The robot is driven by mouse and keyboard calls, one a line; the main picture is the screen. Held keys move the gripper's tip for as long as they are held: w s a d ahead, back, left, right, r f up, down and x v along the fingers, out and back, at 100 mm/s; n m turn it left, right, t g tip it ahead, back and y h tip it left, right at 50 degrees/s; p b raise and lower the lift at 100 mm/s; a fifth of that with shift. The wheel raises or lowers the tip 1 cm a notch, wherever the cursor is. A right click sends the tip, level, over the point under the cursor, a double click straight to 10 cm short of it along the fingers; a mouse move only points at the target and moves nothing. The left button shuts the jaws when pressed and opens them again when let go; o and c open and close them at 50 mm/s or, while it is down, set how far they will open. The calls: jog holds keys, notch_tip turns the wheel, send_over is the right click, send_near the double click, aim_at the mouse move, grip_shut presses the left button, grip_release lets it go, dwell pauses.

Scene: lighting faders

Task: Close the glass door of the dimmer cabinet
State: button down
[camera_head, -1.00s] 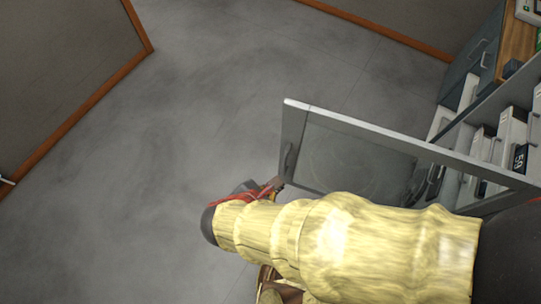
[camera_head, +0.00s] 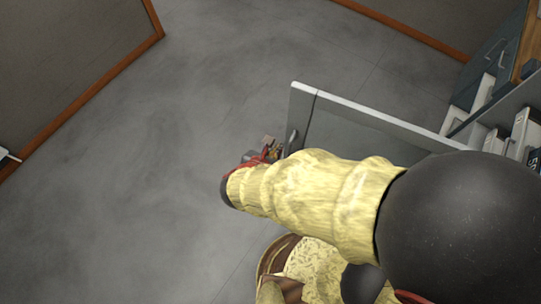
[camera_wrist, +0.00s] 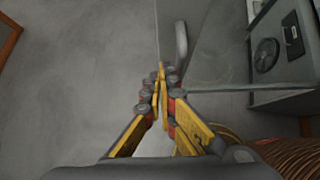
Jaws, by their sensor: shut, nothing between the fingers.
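The glass door (camera_head: 345,125) has a grey frame and stands swung open, sticking out from the dimmer cabinet (camera_head: 525,125) at the right. Its handle (camera_head: 292,141) is near the free edge; the handle also shows in the wrist view (camera_wrist: 181,43). My gripper (camera_head: 270,147) is just left of the handle, by the door's free edge. In the wrist view my gripper (camera_wrist: 161,72) is shut and empty, its tips close to the door's edge; I cannot tell whether they touch. My arm hides the lower door.
Inside the cabinet are several pale modules and, in the wrist view, a dark round part (camera_wrist: 266,54). A blue-grey drawer unit (camera_head: 492,58) with a wooden top stands beyond it. The grey floor (camera_head: 180,140) left of the door is open. A brown-trimmed panel (camera_head: 75,65) stands at upper left.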

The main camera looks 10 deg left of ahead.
aim_at(286, 135)
jog(key=shift+w+d+f, duration=0.1)
jog(key=shift+w+d, duration=0.05)
jog(key=shift+w, duration=0.6)
jog(key=shift+w+d+f, duration=0.1)
jog(key=shift+w+d, duration=0.1)
jog(key=shift+w, duration=0.55)
jog(key=shift+w+d+f, duration=0.1)
jog(key=shift+w+d, duration=0.05)
jog(key=shift+w, duration=0.6)
jog(key=shift+w, duration=0.1)
